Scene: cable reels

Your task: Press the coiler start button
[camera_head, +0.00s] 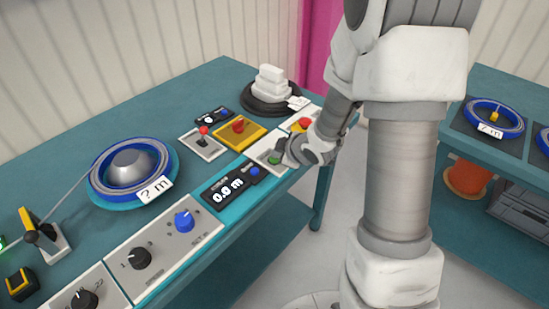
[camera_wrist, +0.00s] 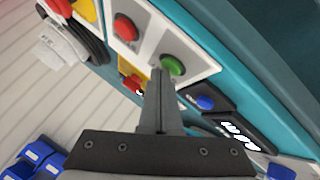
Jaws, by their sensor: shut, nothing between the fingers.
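The green button (camera_head: 274,160), which I take to be the coiler start button, sits on a white panel (camera_head: 261,152) at the front edge of the bench. In the wrist view the green button (camera_wrist: 172,65) shows next to a red button (camera_wrist: 125,27) on the same panel. My gripper (camera_head: 286,152) is shut and empty, pointing down just beside the green button. In the wrist view its closed fingertips (camera_wrist: 160,76) appear right beside the button's lower edge. I cannot tell whether they touch it. The red button is hidden behind my gripper in the head view.
A display reading 0.0 m (camera_head: 228,187) with a blue button (camera_head: 255,171) stands beside the panel. A yellow box with a red knob (camera_head: 239,127) lies behind it, and a red emergency stop (camera_head: 304,123) is close to my wrist. The blue coil (camera_head: 128,172) is at left.

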